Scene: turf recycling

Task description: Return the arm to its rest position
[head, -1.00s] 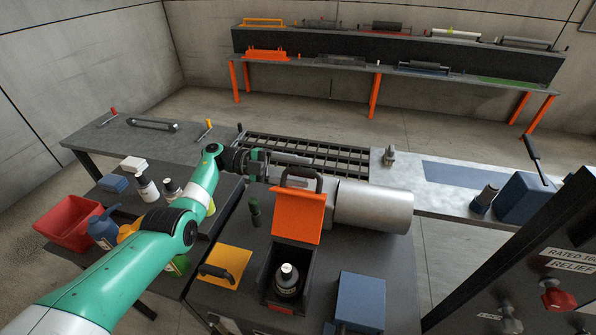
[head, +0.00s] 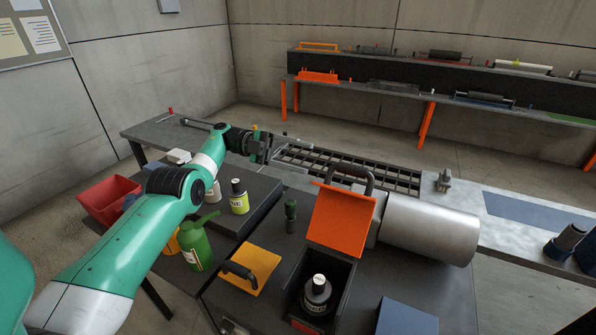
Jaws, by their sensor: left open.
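My left arm reaches in from the lower left, over the side table with bottles. Its gripper (head: 268,150) is open and empty, held above the near left end of the black grate. It is apart from the open box with the orange lid (head: 340,222). A dark bottle with a white cap (head: 318,293) stands upright inside that box. My right arm and gripper are not in view.
A metal cylinder (head: 430,228) lies right of the orange lid. A yellow plate with a black handle (head: 255,268), a green bottle (head: 197,246) and a red bin (head: 108,199) are near the arm. The black grate (head: 345,170) lies behind the bench.

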